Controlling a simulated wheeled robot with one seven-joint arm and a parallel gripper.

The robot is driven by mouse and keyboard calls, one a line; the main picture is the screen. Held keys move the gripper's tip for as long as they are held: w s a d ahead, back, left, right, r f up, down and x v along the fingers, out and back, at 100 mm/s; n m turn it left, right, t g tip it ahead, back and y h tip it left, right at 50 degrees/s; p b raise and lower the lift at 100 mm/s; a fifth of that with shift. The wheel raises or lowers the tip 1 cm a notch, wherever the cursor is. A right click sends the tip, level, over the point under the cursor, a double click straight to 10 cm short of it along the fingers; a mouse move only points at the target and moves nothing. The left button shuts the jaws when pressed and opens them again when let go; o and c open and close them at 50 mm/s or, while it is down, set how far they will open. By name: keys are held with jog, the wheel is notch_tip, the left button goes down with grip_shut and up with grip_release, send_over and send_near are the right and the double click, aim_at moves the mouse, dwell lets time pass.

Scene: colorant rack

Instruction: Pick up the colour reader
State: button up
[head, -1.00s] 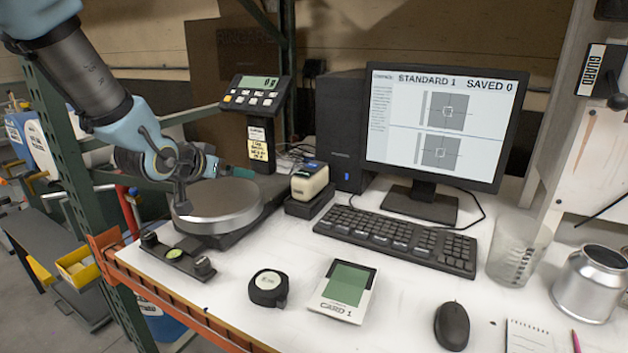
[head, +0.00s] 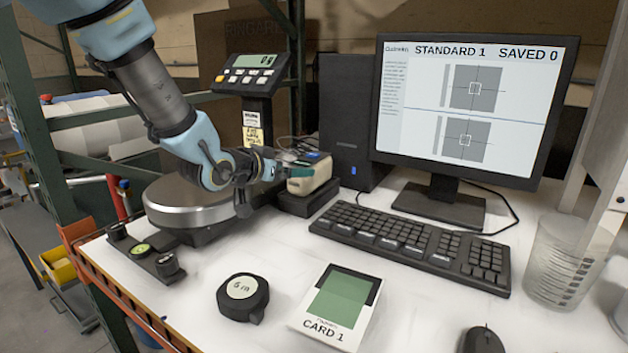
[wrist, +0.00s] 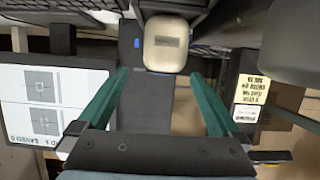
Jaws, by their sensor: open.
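The colour reader is a small cream, rounded block (head: 312,179) with a dark top. It sits in its black cradle (head: 300,203) in front of the computer tower. My gripper (head: 297,160) is at the reader's left and back side, its teal fingers partly overlapping the reader in the head view. In the wrist view the reader (wrist: 168,44) shows just beyond the tips of the two spread fingers (wrist: 160,75), lined up with the gap between them. My gripper is open and holds nothing. I cannot tell whether a fingertip touches the reader.
The scale display (head: 248,75) stands close behind my gripper, and its round metal pan (head: 188,208) is under my arm. The black tower (head: 345,120), monitor (head: 462,110) and keyboard (head: 410,245) are to the right. A tape measure (head: 243,297) and card (head: 335,308) lie in front.

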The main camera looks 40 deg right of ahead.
aim_at(300, 166)
jog(key=p+x, duration=0.1)
jog(key=x, duration=0.3)
jog(key=shift+w+d+f, duration=0.1)
jog(key=shift+d, duration=0.25)
jog(key=shift+w+p+x, duration=0.2)
jog(key=shift+p+x, duration=1.35)
jog(key=shift+x, duration=0.8)
jog(key=shift+w+d+f, duration=0.2)
jog(key=shift+d+f, duration=0.15)
jog(key=shift+d, duration=0.1)
jog(key=shift+c, duration=0.2)
grip_shut()
jog(key=shift+r, duration=0.1)
